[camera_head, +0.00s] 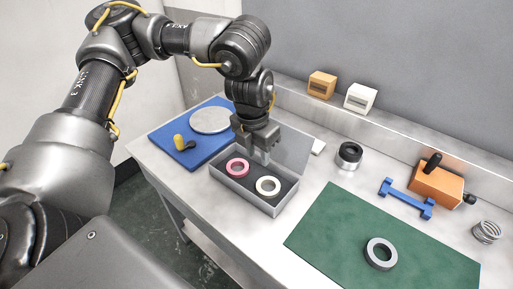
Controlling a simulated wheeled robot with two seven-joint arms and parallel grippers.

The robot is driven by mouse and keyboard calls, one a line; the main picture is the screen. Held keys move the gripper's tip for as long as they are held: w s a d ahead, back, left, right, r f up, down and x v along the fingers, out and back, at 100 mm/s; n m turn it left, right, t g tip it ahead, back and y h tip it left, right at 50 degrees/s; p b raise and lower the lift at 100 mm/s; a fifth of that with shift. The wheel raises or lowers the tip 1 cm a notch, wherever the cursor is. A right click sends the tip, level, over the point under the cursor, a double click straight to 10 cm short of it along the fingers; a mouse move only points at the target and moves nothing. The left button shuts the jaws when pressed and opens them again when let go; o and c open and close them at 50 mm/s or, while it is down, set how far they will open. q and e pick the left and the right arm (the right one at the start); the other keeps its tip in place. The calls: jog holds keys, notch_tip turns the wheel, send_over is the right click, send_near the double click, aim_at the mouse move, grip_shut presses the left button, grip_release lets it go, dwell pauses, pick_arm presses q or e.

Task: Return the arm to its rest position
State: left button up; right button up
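My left arm comes in from the left and arches over the bench. My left gripper (261,157) points down at the back part of an open grey box (232,187). Its fingertips are close to the box's inside, and I cannot tell whether they are apart or closed. A pink ring (229,170) and a cream ring (258,187) lie in the box, in front of the gripper and clear of it. My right gripper is not in view.
A blue board (166,139) with a grey disc (210,121) and a yellow-handled tool (180,142) is left of the box. A green mat (330,225) bears a grey ring (369,256). A black-and-silver cylinder (349,155), blue bracket (405,199), orange block (436,187) and spring (486,232) stand right.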

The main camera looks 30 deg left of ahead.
pick_arm(q)
jog(key=shift+r, duration=0.5)
